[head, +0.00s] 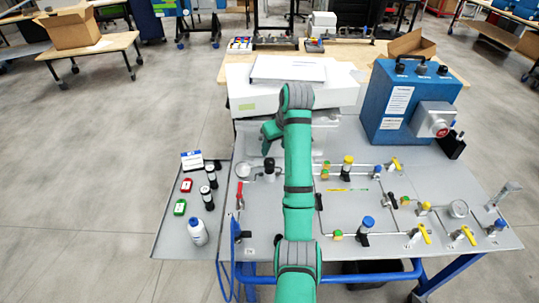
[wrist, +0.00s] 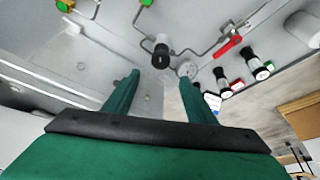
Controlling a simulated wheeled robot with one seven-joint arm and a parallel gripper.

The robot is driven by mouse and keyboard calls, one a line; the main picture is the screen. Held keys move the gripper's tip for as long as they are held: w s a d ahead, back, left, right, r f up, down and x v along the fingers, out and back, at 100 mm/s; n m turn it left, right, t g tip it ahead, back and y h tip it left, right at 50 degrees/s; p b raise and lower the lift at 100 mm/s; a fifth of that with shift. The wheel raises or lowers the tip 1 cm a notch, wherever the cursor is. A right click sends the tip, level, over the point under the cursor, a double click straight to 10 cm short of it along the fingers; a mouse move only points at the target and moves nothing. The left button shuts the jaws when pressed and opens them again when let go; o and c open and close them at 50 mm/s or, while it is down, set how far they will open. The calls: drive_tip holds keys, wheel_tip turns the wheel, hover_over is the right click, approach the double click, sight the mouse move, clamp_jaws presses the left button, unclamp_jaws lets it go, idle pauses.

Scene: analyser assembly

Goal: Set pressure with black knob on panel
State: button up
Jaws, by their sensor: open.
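The black knob (head: 269,166) stands upright on the left part of the grey panel (head: 283,213), to the left of my arm in the head view. In the wrist view the black knob (wrist: 161,56) shows beyond and roughly between my fingertips, apart from both. A small round white gauge (head: 243,169) sits just left of the knob; it also shows in the wrist view (wrist: 187,69), its reading too small to tell. My gripper (wrist: 160,84) is open and empty. In the head view my gripper (head: 270,131) is behind the knob, partly hidden by my arm.
A red-handled valve (head: 239,194) lies left of the knob. A side tray (head: 168,236) holds a white bottle (head: 198,232) and several small parts. A white box (head: 250,97) stands behind the panel, a blue control box (head: 402,99) at the right. Pipes and yellow-handled valves fill the panel's right.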

sight(269, 161)
drive_tip(key=x, duration=0.9)
drive_tip(key=shift+d, duration=0.25)
drive_tip(key=shift+a+f, duration=0.4)
drive_tip(key=shift+f, duration=0.1)
drive_tip(key=shift+d, duration=0.1)
drive_tip(key=c, duration=1)
drive_tip(key=shift+c, duration=0.2)
